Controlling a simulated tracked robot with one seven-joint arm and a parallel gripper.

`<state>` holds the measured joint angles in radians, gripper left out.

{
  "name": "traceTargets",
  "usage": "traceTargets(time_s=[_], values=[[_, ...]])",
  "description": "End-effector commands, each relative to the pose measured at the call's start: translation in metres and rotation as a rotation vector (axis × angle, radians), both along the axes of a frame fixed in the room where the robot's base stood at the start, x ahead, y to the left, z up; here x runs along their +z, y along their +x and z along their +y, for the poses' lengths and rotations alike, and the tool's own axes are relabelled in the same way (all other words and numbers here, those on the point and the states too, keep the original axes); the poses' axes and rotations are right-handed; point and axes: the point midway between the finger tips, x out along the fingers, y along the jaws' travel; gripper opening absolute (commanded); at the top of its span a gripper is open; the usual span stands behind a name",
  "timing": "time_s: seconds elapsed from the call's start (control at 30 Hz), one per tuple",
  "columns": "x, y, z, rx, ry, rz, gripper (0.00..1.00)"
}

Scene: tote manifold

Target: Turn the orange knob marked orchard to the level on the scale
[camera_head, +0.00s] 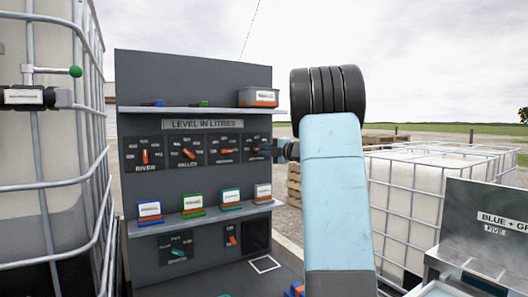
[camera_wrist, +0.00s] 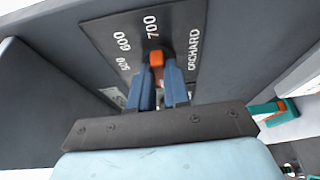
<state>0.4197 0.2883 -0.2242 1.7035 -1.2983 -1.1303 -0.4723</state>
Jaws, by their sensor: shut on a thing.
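The orange knob (camera_wrist: 156,59) sits on the dark plate marked ORCHARD (camera_wrist: 180,35) in the wrist view. The numbers 500, 600 and 700 show on that plate, with 700 nearest the knob. The blue fingers of my gripper (camera_wrist: 160,77) are shut on the knob, one on each side. They hide much of it, so its exact pointing is hard to read. In the head view the orchard dial (camera_head: 258,149) is the rightmost of the row under LEVEL IN LITRES (camera_head: 190,125), and my gripper (camera_head: 277,150) reaches it from the right.
Other orange knobs stand at RIVER (camera_head: 145,156), VALLEY (camera_head: 188,153) and a third dial (camera_head: 227,151). A shelf (camera_head: 190,217) with several label stands juts out below. A caged tank (camera_head: 35,150) with a green-ended valve handle (camera_head: 75,71) stands left.

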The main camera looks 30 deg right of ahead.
Motion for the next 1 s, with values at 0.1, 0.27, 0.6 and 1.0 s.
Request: traceTargets(time_s=[0.1,0.27,0.6,1.0], values=[[-0.0066,0.0011,0.0037,0.008,-0.001,0.010,0.00],[-0.0069,0.0011,0.0039,0.009,-0.001,0.011,0.00],[-0.0035,0.0006,0.0022,0.005,0.000,0.005,0.41],[-0.0017,-0.0060,-0.0023,0.001,0.000,0.003,0.41]])
